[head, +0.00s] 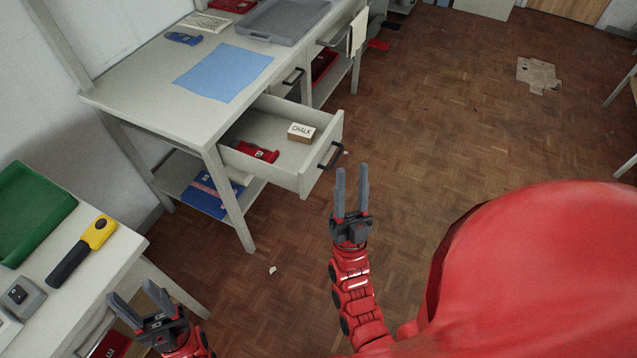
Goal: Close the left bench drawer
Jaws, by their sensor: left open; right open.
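The left bench drawer (309,180) is pulled well out of the pale bench (135,85). Its dark bar handle (331,157) faces right, toward the open floor. Inside lie a box marked CHALK (301,132) and a red item (258,152). My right gripper (352,172) is open and empty, just right of the drawer handle in the picture and apart from it. My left gripper (131,291) is open and empty at the lower left, by the edge of the near table.
A blue sheet (224,73) and a grey tray (284,20) lie on the bench top. Another drawer handle (293,77) shows further along. The near table (100,268) holds a green tray (32,212) and a yellow-black tool (82,250). The wooden floor (450,130) at right is mostly clear.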

